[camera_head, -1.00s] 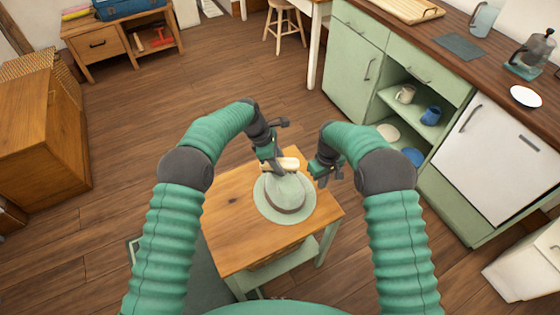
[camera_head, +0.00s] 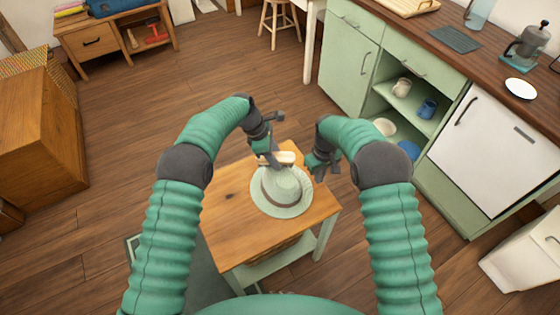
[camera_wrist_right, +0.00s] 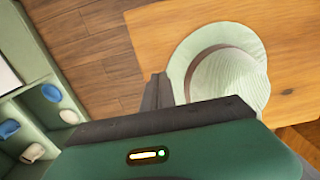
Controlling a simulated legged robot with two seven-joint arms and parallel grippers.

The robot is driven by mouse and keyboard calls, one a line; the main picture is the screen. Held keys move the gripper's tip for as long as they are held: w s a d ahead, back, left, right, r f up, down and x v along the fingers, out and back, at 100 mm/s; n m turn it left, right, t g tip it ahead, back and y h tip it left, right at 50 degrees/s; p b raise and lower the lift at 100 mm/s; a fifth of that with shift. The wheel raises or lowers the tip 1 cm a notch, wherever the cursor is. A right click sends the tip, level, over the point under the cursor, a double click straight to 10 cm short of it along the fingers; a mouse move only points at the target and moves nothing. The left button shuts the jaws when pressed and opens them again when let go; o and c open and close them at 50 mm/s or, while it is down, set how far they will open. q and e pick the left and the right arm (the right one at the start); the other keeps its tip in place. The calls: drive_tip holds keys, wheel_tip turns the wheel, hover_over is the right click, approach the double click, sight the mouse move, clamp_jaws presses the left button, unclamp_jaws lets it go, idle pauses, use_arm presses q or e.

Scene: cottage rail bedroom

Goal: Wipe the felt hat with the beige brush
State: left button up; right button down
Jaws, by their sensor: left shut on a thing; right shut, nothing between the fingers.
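The pale green felt hat (camera_head: 283,187) with a brown band lies crown up on a small wooden table (camera_head: 232,222). It also shows in the right wrist view (camera_wrist_right: 232,78). My left gripper (camera_head: 271,160) is shut on the beige brush (camera_head: 280,158), at the far side of the hat's crown. I cannot tell whether the brush touches the hat. My right gripper (camera_head: 318,171) is shut and empty, beside the hat's right brim. In the right wrist view its fingers (camera_wrist_right: 160,92) lie close to the brim; contact is unclear.
Green cabinets (camera_head: 350,55) with open shelves and a dark worktop stand at the right. A wooden chest (camera_head: 38,135) is at the left, a low desk (camera_head: 110,40) at the back left and a stool (camera_head: 279,14) at the back. The floor behind the table is clear.

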use_arm(q)
drive_tip(key=shift+r, duration=3.05)
